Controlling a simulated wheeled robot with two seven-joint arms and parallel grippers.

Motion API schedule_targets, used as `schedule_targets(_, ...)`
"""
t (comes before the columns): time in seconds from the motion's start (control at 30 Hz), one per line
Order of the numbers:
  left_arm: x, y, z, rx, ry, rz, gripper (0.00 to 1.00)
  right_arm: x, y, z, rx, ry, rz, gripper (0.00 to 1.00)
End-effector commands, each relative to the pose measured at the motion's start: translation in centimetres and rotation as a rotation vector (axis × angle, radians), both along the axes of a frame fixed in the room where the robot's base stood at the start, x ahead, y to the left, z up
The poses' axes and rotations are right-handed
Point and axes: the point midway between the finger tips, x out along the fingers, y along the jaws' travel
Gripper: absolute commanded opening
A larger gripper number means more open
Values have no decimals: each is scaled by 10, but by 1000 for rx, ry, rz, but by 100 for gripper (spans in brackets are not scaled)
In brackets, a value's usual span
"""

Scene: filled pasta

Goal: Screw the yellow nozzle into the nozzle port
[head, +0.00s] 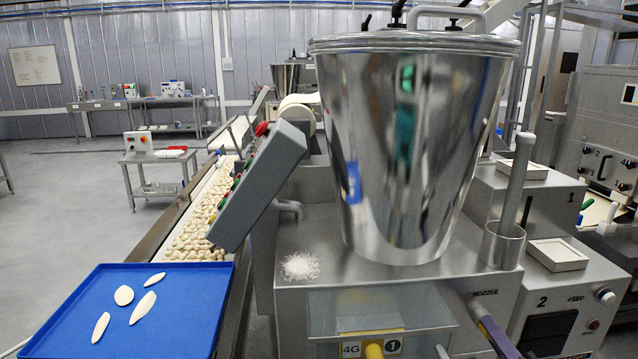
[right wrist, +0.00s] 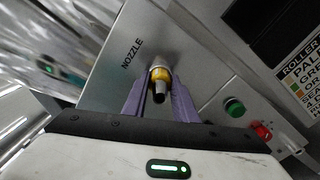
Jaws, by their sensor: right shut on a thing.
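The yellow nozzle (right wrist: 161,74) shows in the right wrist view as a yellow collar with a metal tip. It points out from the steel panel under the word NOZZLE, in line with the nozzle port (right wrist: 160,62). My right gripper (right wrist: 160,86) has its purple fingers shut on the nozzle, one on each side. In the head view my right gripper (head: 482,314) is at the lower right of the machine front, just below the NOZZLE label. My left gripper is not in view.
A large steel hopper (head: 415,150) stands on the machine. A blue tray (head: 180,300) with several dough pieces is at left, beside a conveyor (head: 200,215) of pasta. A grey control box (head: 258,185) juts out. Green (right wrist: 234,107) and red (right wrist: 262,131) knobs sit right of the port.

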Motion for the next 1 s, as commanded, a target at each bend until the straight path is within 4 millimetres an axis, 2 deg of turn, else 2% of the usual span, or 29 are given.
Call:
schedule_targets(0.23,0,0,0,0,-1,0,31,0,1,-1,33,5,2,0)
schedule_targets(0.27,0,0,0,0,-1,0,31,0,1,-1,33,5,2,30)
schedule_targets(0.37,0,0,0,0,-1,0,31,0,1,-1,32,4,1,47)
schedule_targets(0.77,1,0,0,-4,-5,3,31,0,0,-1,30,4,0,47)
schedule_targets(1.0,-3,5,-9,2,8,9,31,-45,-3,-3,30,6,0,47)
